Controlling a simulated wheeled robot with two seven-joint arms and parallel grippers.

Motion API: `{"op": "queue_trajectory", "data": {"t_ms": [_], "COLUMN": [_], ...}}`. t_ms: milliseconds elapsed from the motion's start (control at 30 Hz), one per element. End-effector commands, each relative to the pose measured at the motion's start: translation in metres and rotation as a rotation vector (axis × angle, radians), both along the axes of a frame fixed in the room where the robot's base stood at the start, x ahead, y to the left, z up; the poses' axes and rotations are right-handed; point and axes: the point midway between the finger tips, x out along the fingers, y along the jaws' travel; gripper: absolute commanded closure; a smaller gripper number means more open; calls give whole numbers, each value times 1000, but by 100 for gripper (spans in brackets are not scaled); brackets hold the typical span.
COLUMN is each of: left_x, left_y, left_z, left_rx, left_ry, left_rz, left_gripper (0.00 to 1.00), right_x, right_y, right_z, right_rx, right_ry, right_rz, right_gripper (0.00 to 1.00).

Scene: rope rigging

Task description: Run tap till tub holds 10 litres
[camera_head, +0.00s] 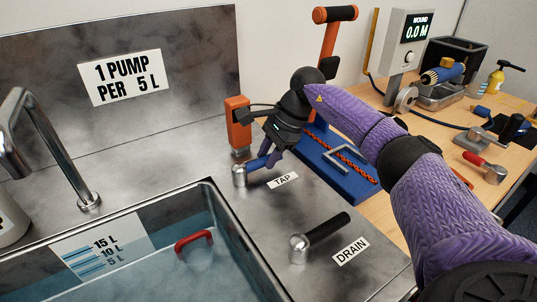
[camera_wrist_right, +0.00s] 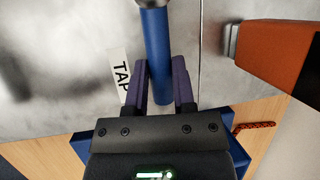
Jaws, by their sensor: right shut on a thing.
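The tap lever has a blue grip (camera_head: 258,163) on a metal pivot, beside the "TAP" label (camera_head: 283,181). My right gripper (camera_head: 271,156) is shut on the blue grip. In the right wrist view the blue grip (camera_wrist_right: 156,35) runs between the two purple fingers of this gripper (camera_wrist_right: 162,65). The tub (camera_head: 246,252) holds bluish water (camera_head: 165,275). Its scale plate (camera_head: 103,252) is marked 5, 10 and 15 L; the exact level is hard to read. The chrome spout (camera_head: 45,130) stands behind the tub; no stream is visible from it. My left gripper is out of view.
A drain lever (camera_head: 325,230) with a black grip lies right of the tub. A red handle (camera_head: 194,242) shows in the tub. An orange block (camera_head: 237,125) stands close behind my right gripper. A blue board (camera_head: 345,180) and a workbench (camera_head: 465,120) with tools lie beyond.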

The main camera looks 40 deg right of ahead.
Motion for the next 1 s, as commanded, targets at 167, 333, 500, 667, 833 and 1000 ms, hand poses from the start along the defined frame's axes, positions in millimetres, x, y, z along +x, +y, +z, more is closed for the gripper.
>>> {"op": "queue_trajectory", "data": {"t_ms": [167, 333, 500, 667, 833, 1000], "left_x": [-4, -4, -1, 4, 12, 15], "left_y": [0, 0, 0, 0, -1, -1], "left_z": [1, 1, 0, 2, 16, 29], "left_rx": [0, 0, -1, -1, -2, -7], "left_ry": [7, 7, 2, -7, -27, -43], "left_rz": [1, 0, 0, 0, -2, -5], "left_gripper": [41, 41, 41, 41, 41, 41], "right_x": [1, 0, 0, -1, -9, -18], "right_y": [0, 0, 0, -1, -15, -29], "right_z": [1, 1, 0, 5, 44, 79], "right_rx": [-1, -1, 0, -1, -2, 0], "right_ry": [-4, -4, -2, -3, -8, -6], "right_rz": [0, 1, 0, 0, -2, -1], "right_gripper": [100, 36, 33, 33, 33, 33]}}
